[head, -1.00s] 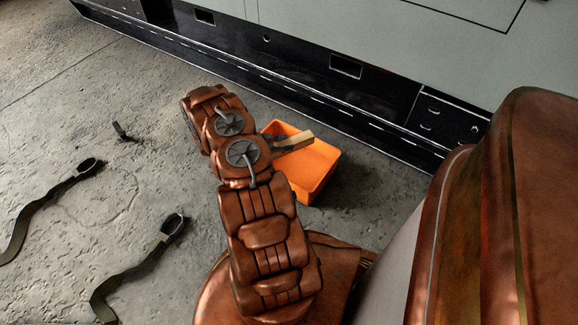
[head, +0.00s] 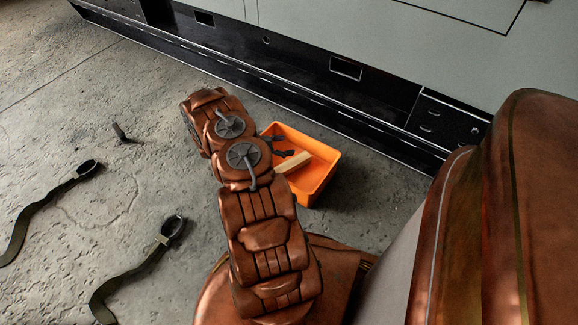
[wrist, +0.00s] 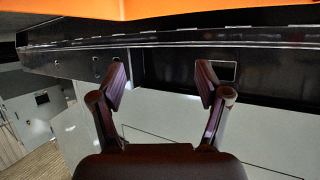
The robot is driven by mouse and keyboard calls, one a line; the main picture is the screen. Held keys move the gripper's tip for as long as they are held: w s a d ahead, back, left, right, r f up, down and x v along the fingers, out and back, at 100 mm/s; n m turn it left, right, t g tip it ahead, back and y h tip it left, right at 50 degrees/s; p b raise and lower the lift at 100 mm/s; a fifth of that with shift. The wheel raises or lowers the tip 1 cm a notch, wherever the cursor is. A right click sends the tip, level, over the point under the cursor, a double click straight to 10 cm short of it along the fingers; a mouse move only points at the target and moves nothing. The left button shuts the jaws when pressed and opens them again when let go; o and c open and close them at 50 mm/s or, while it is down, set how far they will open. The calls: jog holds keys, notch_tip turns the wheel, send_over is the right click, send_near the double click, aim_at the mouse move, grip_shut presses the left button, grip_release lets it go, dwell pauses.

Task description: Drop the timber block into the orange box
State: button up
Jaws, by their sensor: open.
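The timber block (head: 293,163) is a pale wooden bar. In the head view it shows inside the outline of the orange box (head: 318,182), its near end hidden behind my arm. It appears to rest in the box, tilted or flat I cannot tell. My gripper (head: 284,147) is over the box's left part, its dark fingers apart from each other. In the wrist view my gripper (wrist: 160,80) is open with nothing between the fingers. The box also shows as an orange strip (wrist: 160,8) along the top of the wrist view; the block does not show there.
A grey cabinet with a black base (head: 345,68) runs behind the box. Two dark straps (head: 140,272) with loops and a small dark piece (head: 122,133) lie on the concrete floor at left. The floor between them and my arm is clear.

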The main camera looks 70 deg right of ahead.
jog(key=v, duration=1.2)
dwell(0.7)
